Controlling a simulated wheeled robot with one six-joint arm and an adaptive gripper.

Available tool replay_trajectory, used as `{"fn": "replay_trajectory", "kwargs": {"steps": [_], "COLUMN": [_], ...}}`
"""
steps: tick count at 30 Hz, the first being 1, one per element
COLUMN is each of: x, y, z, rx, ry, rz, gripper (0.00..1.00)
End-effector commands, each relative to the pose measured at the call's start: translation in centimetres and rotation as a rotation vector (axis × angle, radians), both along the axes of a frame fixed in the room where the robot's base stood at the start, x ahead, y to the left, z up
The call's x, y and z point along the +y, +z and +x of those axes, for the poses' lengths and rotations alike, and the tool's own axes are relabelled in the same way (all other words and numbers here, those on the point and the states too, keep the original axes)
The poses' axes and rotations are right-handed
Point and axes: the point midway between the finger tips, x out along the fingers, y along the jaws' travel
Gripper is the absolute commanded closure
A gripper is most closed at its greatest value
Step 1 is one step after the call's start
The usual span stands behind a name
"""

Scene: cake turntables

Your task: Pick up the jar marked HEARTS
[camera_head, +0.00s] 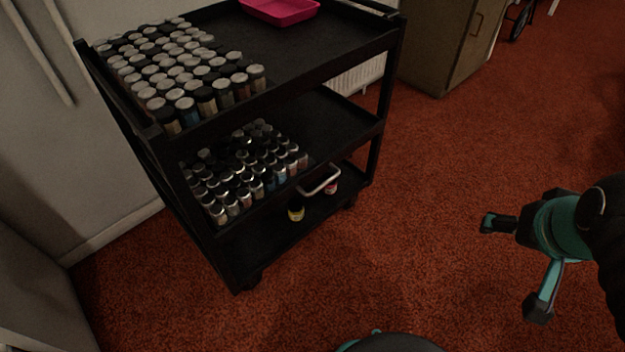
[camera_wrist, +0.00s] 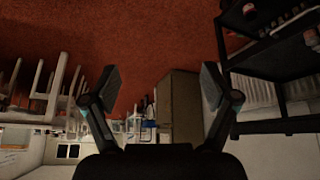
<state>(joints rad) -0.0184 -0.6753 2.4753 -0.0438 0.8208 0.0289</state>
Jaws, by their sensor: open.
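Many small jars with white or dark lids stand in rows on a black cart. One group of jars (camera_head: 180,70) is on the top shelf and another group of jars (camera_head: 245,170) is on the middle shelf. Labels are too small to read, so I cannot tell which jar is marked HEARTS. My gripper (camera_head: 514,266) is open and empty over the red carpet, to the right of the cart and apart from it. In the wrist view my gripper (camera_wrist: 158,85) shows its two fingers spread with nothing between them.
The black cart (camera_head: 330,55) has a pink tray (camera_head: 280,10) on top. A yellow-labelled jar (camera_head: 296,212) and a white-handled item (camera_head: 319,180) are on its lowest shelf. A cabinet (camera_head: 440,45) stands behind. Red carpet between cart and gripper is clear.

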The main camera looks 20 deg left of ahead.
Motion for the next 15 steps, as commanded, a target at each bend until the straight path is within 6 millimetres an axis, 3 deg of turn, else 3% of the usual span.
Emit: {"fn": "replay_trajectory", "kwargs": {"steps": [8,15], "x": [1.6,5.0], "y": [-2.4,-6.2], "z": [10.9,20.1], "rx": [-0.097,-0.197], "ry": [0.108,0.241], "rz": [-0.086,-0.126], "gripper": [0.14,0.14]}}
